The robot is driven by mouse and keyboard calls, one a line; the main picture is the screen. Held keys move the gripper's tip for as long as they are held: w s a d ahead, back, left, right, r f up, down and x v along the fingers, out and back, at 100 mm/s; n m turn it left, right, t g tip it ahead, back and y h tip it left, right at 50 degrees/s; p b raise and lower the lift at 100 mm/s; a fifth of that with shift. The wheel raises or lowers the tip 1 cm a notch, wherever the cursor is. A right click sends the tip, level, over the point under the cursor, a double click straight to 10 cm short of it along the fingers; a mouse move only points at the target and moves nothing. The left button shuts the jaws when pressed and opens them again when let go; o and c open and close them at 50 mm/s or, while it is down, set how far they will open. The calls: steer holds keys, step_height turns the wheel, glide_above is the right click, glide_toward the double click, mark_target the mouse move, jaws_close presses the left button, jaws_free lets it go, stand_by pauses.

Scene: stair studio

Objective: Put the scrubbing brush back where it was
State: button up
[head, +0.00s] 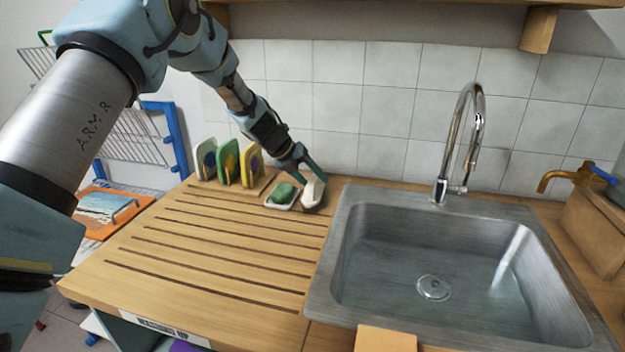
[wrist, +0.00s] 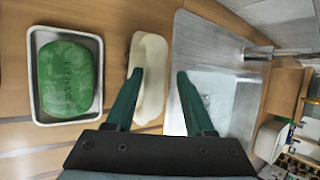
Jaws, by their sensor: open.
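A cream-white oblong thing (head: 313,193), which looks like the scrubbing brush, lies on the wooden counter between the soap dish and the sink. No bristles show. In the wrist view this cream brush (wrist: 151,70) is partly covered by one finger. My gripper (wrist: 160,74) is open, with its left finger over the brush and its right finger over the sink's rim. In the head view my gripper (head: 308,170) is right at the brush's far end. I cannot tell whether the fingers touch it.
A metal dish (wrist: 38,112) with green soap (wrist: 66,78) sits just left of the brush. The sink (head: 333,225) is close on the right, with a tall faucet (head: 441,185). Upright colored sponges or boards (head: 228,165) stand behind left. The grooved drainboard (head: 200,265) is clear.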

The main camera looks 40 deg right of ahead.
steer(key=shift+a+f, duration=0.1)
steer(key=shift+f, duration=0.05)
steer(key=b+v, duration=0.2)
steer(key=v, duration=1)
steer(key=w+a+f+m+t+y, duration=0.1)
steer(key=w+a+m+y, duration=0.15)
steer(key=a+m, duration=0.75)
steer(key=w+a+f+m+t+y, duration=0.1)
steer(key=w+a+m+t, duration=0.15)
steer(key=a, duration=1.65)
steer(key=s+a+m+y, duration=0.1)
steer(key=s+a+m, duration=0.2)
steer(key=a, duration=0.4)
steer(key=s+a+f+m+y, duration=0.1)
steer(key=s+a+m, duration=0.2)
steer(key=a+m, duration=0.3)
steer(key=s+a+f+m+y, duration=0.1)
steer(key=s+a+m, duration=0.3)
steer(key=a, duration=0.6)
steer(key=shift+f+m, duration=0.15)
steer(key=shift+m, duration=0.6)
steer(key=shift+y, duration=0.25)
